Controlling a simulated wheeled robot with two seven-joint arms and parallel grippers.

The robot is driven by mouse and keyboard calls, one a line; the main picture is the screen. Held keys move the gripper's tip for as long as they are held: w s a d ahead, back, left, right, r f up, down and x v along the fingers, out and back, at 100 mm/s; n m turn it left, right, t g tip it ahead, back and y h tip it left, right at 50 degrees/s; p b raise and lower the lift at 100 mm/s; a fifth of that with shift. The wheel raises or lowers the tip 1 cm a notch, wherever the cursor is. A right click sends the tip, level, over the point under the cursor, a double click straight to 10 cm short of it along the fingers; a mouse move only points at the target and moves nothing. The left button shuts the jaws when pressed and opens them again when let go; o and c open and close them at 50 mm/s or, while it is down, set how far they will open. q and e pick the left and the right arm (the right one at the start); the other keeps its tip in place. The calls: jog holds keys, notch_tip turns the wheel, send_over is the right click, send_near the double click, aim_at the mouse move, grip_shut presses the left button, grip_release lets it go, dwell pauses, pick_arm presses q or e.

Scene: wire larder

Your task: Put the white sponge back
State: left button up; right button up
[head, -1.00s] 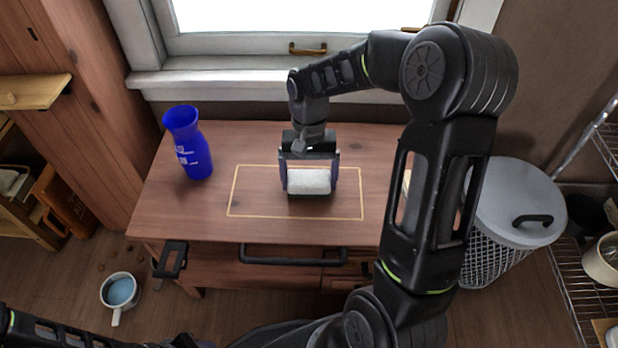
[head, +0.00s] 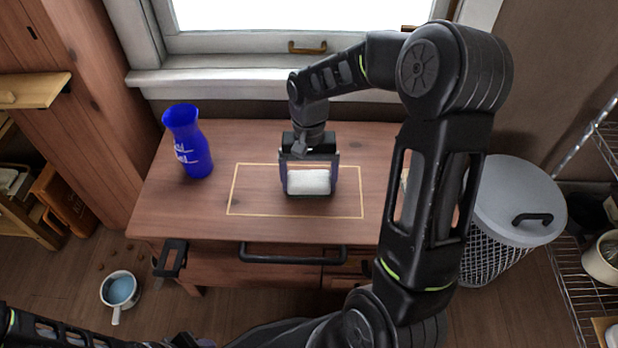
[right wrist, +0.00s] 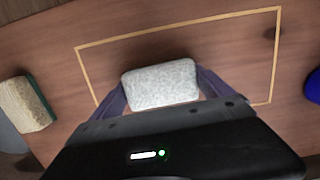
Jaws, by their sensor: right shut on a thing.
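The white sponge (head: 308,182) is a pale, speckled block held between the fingers of my right gripper (head: 309,176). It is over the thin tan outlined rectangle (head: 232,190) on the wooden table, near the middle of its width. In the right wrist view the sponge (right wrist: 160,84) lies between the two bluish fingers of my right gripper (right wrist: 163,92), inside the outline. I cannot tell whether its underside touches the tabletop. Part of my left arm shows at the lower left of the head view, but its gripper does not show.
A blue vase (head: 187,145) stands at the table's left. A lidded wire bin (head: 515,200) stands right of the table.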

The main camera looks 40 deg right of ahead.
aim_at(309, 175)
jog(key=shift+f, duration=0.2)
jog(key=o, duration=1.1)
jog(key=shift+c, duration=0.2)
jog(key=r, duration=0.2)
jog(key=r+p, duration=0.1)
jog(key=r, duration=0.1)
jog(key=r+p, duration=0.1)
jog(key=r, duration=0.1)
jog(key=shift+w+d+r, duration=0.25)
jog(key=shift+w+r, duration=0.05)
jog(key=shift+w, duration=0.1)
jog(key=shift+w+d+r+p, duration=0.1)
jog(key=shift+r+p, duration=0.2)
jog(key=shift+r, duration=0.25)
jog(key=shift+r, duration=0.1)
